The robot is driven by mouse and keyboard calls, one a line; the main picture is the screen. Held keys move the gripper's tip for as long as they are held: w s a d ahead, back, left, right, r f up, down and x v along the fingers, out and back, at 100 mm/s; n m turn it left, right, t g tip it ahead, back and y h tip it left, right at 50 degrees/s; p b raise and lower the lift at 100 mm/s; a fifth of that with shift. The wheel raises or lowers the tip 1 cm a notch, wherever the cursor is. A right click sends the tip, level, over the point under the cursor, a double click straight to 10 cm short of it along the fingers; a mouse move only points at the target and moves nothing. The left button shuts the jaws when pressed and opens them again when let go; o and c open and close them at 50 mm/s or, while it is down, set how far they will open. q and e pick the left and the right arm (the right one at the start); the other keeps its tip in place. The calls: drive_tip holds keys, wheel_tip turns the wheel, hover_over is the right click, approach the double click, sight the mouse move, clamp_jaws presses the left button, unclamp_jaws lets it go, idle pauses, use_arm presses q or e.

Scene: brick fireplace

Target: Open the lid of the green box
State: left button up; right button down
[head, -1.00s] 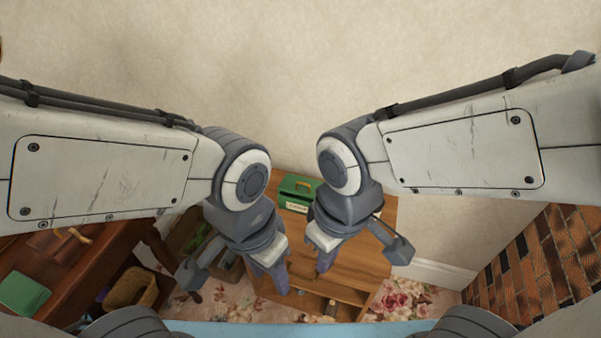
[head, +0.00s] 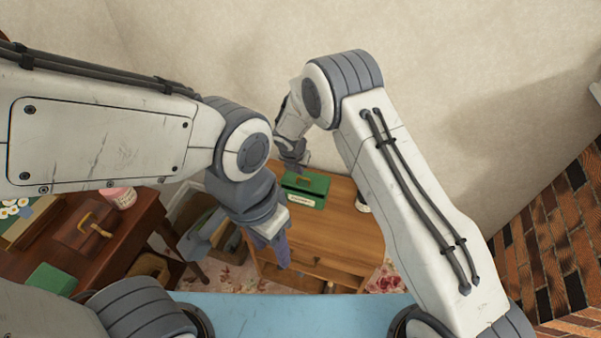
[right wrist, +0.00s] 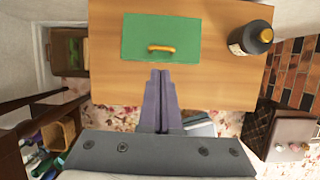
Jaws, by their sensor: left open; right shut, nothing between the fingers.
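The green box (head: 305,190) with a pale label on its front stands on the wooden cabinet top. In the right wrist view, its flat green lid (right wrist: 150,28) looks closed and carries a gold handle (right wrist: 161,49). My right gripper (head: 297,165) is above the box's back left in the head view. In the right wrist view its shut, empty fingers (right wrist: 161,73) point at the lid near the handle; whether they touch is unclear. My left gripper (head: 276,256) is open and empty, lower, in front of the cabinet's left part.
A dark bottle (right wrist: 250,39) stands right of the box on the cabinet top (head: 345,235). A dark wooden desk (head: 125,230) with a brown case (head: 85,228) is at the left. A brick fireplace (head: 550,240) is at the right. A plain wall is behind.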

drive_tip(key=p, duration=0.1)
approach(303, 185)
drive_tip(key=x, duration=0.5)
drive_tip(key=shift+w+f, duration=0.1)
drive_tip(key=shift+w, duration=0.25)
idle(1.7)
drive_tip(key=shift+r+p, duration=0.25)
drive_tip(key=shift+p, duration=0.1)
drive_tip(key=s+a+r+p, duration=0.2)
drive_tip(key=s+r+p, duration=0.3)
drive_tip(key=r, duration=0.3)
drive_tip(key=shift+g, duration=0.4)
drive_tip(key=b+x, duration=0.3)
drive_tip(key=x, duration=0.1)
drive_tip(key=w+b+x, duration=0.1)
drive_tip(key=b+x, duration=0.2)
drive_tip(key=x, duration=0.1)
drive_tip(key=w+d+b+x, duration=0.1)
drive_tip(key=b+x, duration=0.3)
drive_tip(key=shift+r, duration=0.35)
